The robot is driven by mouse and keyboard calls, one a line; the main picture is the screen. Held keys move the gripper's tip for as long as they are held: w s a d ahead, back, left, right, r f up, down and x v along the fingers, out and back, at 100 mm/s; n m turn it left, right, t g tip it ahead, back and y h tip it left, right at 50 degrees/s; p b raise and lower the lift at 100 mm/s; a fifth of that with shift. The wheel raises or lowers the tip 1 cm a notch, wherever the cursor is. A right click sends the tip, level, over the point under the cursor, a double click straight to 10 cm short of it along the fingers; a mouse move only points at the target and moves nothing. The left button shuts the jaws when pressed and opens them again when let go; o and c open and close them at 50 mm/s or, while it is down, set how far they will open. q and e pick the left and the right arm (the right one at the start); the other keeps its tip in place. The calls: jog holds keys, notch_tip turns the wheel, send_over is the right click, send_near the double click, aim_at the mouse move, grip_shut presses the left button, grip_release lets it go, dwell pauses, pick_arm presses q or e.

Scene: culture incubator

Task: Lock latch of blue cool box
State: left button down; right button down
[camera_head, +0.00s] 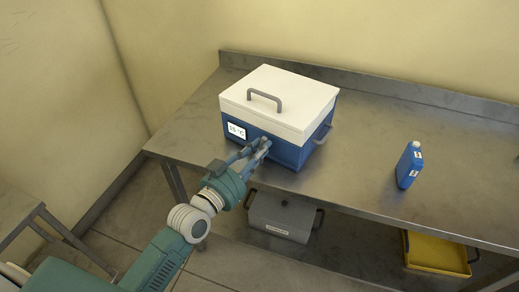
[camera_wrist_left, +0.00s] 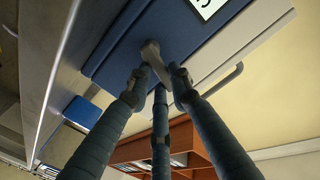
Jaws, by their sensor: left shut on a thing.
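The blue cool box (camera_head: 285,151) stands on the steel bench with its white lid (camera_head: 290,92) down and a grey handle on top. Its blue front also fills the upper part of the left wrist view (camera_wrist_left: 135,40). My left gripper (camera_head: 262,147) is at the front face of the box, just below the lid. In the left wrist view, my left gripper's fingers (camera_wrist_left: 160,80) are shut on the small grey latch (camera_wrist_left: 151,50) on the box front. The fingers hide most of the latch in the head view. My right gripper is not in view.
The steel bench (camera_head: 365,140) is clear around the box. A blue bottle (camera_head: 409,165) stands to the right. A grey case (camera_head: 281,215) and a yellow tray (camera_head: 437,252) are below the bench top.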

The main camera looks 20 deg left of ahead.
pick_arm(q)
jog(key=shift+a+r+n+p, duration=0.25)
jog(key=shift+n+p, duration=0.3)
jog(key=shift+n, duration=0.35)
jog(key=shift+w+a+f+n, duration=0.1)
jog(key=shift+n, duration=0.6)
jog(key=c, duration=1.5)
grip_release()
jog(key=shift+c, duration=0.2)
jog(key=v, duration=1.2)
